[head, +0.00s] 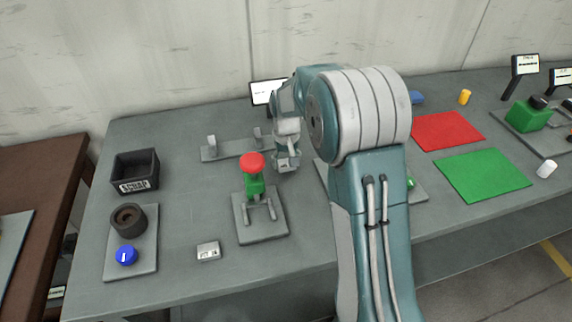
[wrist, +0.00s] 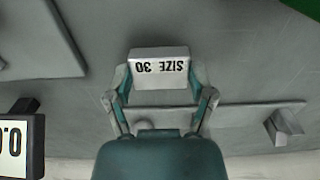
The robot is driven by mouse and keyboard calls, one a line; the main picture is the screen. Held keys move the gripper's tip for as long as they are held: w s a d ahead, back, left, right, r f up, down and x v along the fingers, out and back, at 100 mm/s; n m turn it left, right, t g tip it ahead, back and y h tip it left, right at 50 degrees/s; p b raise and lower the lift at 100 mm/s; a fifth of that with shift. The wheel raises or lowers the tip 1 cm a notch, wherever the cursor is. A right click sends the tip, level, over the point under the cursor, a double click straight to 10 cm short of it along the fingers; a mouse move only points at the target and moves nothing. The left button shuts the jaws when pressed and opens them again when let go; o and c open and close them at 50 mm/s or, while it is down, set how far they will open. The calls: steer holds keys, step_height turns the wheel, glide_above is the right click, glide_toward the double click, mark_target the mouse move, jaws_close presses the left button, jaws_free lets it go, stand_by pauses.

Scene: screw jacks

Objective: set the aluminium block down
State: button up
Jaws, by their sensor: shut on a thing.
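The aluminium block (wrist: 158,68) is a pale metal block marked "SIZE 30", upside down in the wrist view. My gripper (wrist: 160,92) is shut on it, with one finger at each side. In the head view my gripper (head: 287,162) points down over the bench, just right of the red-topped green screw jack (head: 253,174). The block cannot be made out clearly there. I cannot tell whether it touches the bench.
A grey plate with two upright posts (head: 236,149) lies behind the jack; it also shows in the wrist view (wrist: 245,115). A scrap bin (head: 135,170) and a blue-knob plate (head: 148,258) are left. Red (head: 447,131) and green (head: 482,174) mats lie right.

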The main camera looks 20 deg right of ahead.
steer(key=shift+d+f, duration=0.1)
steer(key=shift+f, duration=0.75)
steer(key=shift+f, duration=0.1)
steer(key=o, duration=1.1)
